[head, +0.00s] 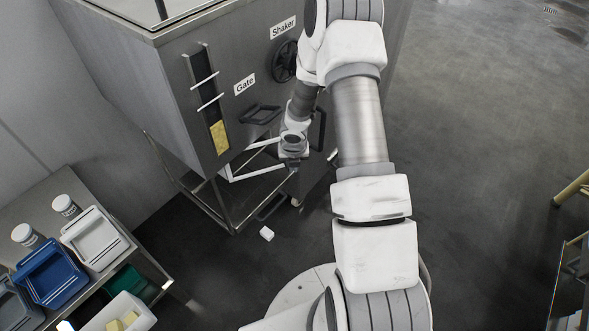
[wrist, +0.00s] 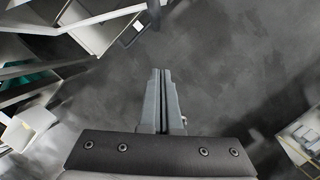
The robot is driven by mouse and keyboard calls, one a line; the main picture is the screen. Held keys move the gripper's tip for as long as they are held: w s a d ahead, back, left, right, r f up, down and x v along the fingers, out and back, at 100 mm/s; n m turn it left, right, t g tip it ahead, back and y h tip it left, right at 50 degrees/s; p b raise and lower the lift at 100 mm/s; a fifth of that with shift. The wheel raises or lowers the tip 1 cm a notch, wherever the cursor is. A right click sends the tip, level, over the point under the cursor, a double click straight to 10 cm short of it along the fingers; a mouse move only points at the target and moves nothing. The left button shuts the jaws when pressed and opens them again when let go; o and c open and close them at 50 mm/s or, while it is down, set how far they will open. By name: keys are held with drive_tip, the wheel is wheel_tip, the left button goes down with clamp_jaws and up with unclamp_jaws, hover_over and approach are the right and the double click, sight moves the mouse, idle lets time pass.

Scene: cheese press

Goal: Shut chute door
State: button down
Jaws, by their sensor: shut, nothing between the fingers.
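The steel press cabinet (head: 165,90) stands at upper centre in the head view, with "Gate" and "Shaker" labels on its front. A white-edged, frame-like part (head: 232,172) juts out under its front; I cannot tell for sure whether this is the chute door. My gripper (head: 293,166) hangs close to the front of the cabinet, just right of that part, and my arm hides some of the cabinet. In the wrist view my gripper (wrist: 160,72) is shut, its fingers together and empty, over bare floor. A pale panel (wrist: 85,28) shows at upper left there.
A black bar handle (head: 260,114) and a dark handwheel (head: 285,62) are on the cabinet front. A side table with white (head: 93,238) and blue (head: 48,277) bins stands at lower left.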

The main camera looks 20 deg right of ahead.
drive_tip(key=s+r+m+t+b, duration=0.1)
drive_tip(key=s+r+m+b, duration=0.1)
drive_tip(key=m+b, duration=1.15)
drive_tip(key=s+r+m+t+b, duration=0.1)
drive_tip(key=r+m+b, duration=0.35)
drive_tip(key=m, duration=1.65)
drive_tip(key=w+a+r+b+x, duration=0.1)
drive_tip(key=b+x, duration=0.3)
drive_tip(key=x, duration=0.8)
drive_tip(key=shift+w+d+f, duration=0.3)
drive_tip(key=shift+w+d, duration=0.1)
drive_tip(key=shift+w, duration=0.4)
